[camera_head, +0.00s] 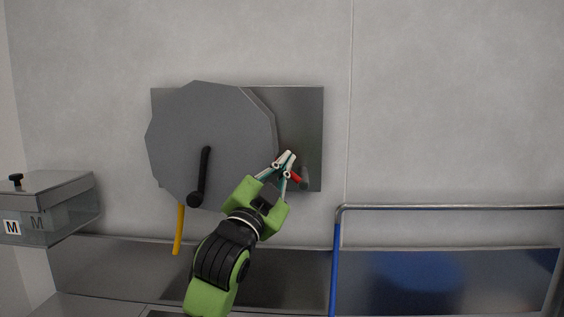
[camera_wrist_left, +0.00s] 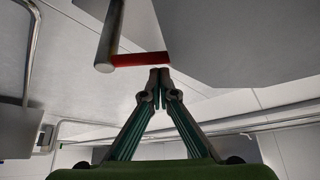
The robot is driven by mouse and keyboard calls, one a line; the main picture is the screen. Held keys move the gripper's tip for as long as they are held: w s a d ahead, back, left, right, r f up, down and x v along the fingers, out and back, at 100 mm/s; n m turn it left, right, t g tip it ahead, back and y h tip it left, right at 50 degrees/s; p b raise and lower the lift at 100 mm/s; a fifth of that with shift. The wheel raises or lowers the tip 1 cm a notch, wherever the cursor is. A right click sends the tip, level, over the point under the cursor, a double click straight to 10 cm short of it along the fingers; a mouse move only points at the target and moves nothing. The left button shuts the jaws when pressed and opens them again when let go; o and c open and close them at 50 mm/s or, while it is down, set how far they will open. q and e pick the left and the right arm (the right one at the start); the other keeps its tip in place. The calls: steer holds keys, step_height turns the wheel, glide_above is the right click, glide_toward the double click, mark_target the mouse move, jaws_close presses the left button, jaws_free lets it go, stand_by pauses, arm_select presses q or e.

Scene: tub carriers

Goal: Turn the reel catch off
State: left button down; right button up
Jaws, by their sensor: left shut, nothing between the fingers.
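The grey reel (camera_head: 215,135) is mounted on a metal plate (camera_head: 305,110) on the wall, with a black crank handle (camera_head: 202,172) on its face. The reel catch is a red lever (camera_head: 295,177) on a short grey post at the plate's lower right. In the left wrist view the red lever (camera_wrist_left: 142,59) runs sideways from the grey post (camera_wrist_left: 108,50). My left gripper (camera_head: 288,157) is shut and empty. Its tips (camera_wrist_left: 160,73) show just below the lever's free end in the wrist view; I cannot tell whether they touch. My right gripper is not in view.
A yellow strip (camera_head: 179,229) hangs below the reel. A lidded metal box (camera_head: 50,205) marked M stands at the left. A rail with a blue upright (camera_head: 335,265) is at the right, above a metal surface. The wall right of the plate is clear.

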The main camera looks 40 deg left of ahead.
arm_select(q)
steer(key=shift+a+f, duration=0.2)
steer(key=shift+f, duration=0.15)
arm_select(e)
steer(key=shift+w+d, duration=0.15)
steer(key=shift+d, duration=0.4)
arm_select(q)
steer(key=n, duration=0.1)
steer(key=f+n+y+b, duration=0.1)
steer(key=n+y+b, duration=0.1)
steer(key=shift+s+a+f, duration=0.25)
steer(key=shift+a+f, duration=0.05)
steer(key=shift+a, duration=0.1)
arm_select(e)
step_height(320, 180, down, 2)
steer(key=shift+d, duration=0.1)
arm_select(q)
steer(key=v, duration=0.8)
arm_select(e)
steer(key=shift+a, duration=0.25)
arm_select(q)
steer(key=shift+s+r, duration=0.1)
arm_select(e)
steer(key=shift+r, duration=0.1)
